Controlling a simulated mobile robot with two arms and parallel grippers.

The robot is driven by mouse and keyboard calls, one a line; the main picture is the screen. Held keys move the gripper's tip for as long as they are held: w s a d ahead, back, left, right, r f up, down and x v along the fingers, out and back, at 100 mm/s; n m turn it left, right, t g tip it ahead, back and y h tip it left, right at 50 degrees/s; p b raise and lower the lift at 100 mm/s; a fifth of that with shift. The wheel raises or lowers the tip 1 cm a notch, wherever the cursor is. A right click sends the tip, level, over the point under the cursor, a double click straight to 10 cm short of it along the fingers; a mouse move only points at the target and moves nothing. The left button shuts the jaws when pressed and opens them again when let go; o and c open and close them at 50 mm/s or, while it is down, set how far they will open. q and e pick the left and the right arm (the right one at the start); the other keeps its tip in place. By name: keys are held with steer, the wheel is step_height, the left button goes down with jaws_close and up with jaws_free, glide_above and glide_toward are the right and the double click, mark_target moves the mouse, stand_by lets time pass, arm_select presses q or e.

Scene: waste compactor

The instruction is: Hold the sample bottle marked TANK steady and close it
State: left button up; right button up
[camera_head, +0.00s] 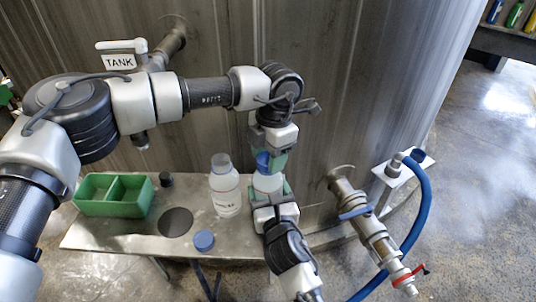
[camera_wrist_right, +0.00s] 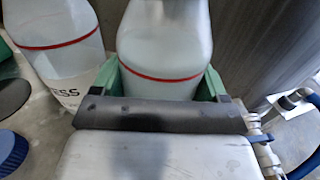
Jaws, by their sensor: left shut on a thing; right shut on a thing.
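A white translucent bottle with a red line (camera_wrist_right: 168,50) stands upright on the metal bench. My right gripper (camera_head: 269,190) is shut around its lower body, with green fingers on both sides; they also show in the right wrist view (camera_wrist_right: 165,85). Its label is hidden, so I cannot read TANK on it. My left gripper (camera_head: 270,158) points down from above and is shut on a blue cap (camera_head: 263,162) at the bottle's mouth. I cannot tell whether the cap is seated on the neck.
A second, open bottle (camera_head: 225,190), label ending "ESS" in the right wrist view, stands just left. A loose blue cap (camera_head: 204,240) lies near the bench's front edge. A green divided tray (camera_head: 113,196) is at left. A valve pipe (camera_head: 372,232) juts out at right.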

arm_select(q)
steer(key=m, duration=0.7)
steer(key=shift+m+t, duration=0.3)
steer(key=shift+t, duration=0.1)
steer(key=m, duration=0.4)
steer(key=shift+s+t, duration=0.1)
steer(key=shift+t, duration=0.2)
steer(key=m, duration=0.7)
steer(key=shift+t, duration=0.3)
steer(key=m+h, duration=0.1)
steer(key=m, duration=0.4)
steer(key=shift+m, duration=0.3)
steer(key=o, duration=0.9)
